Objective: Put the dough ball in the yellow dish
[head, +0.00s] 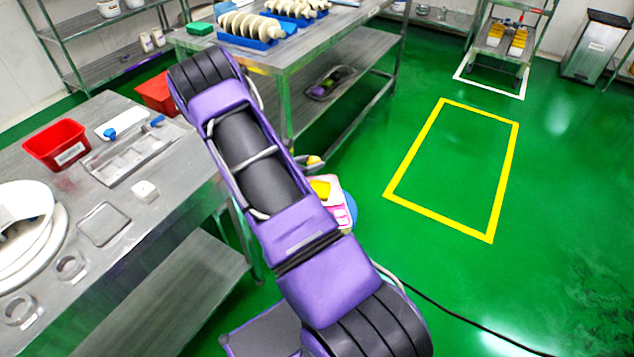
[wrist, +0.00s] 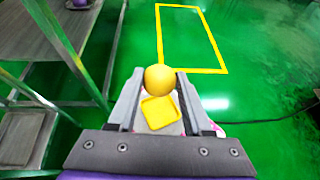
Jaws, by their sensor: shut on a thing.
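The dough ball (wrist: 159,77) is round and yellow. My gripper (wrist: 160,84) is shut on it, with one finger at each side, in the wrist view. The yellow dish (wrist: 160,112) is square and shows just below the ball in that picture, between the fingers. In the head view the ball (head: 314,160) shows small beside my arm, and part of the yellow dish (head: 320,187) shows nearer. My arm hides most of the gripper there. I cannot tell the height of the ball over the dish.
A pink and white thing (head: 341,212) shows by the dish, with a blue rounded edge (head: 351,206) beside it. A steel table (head: 190,190) with a red bin (head: 57,145) stands at left. Another steel table (head: 290,58) stands behind. Green floor is open at right.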

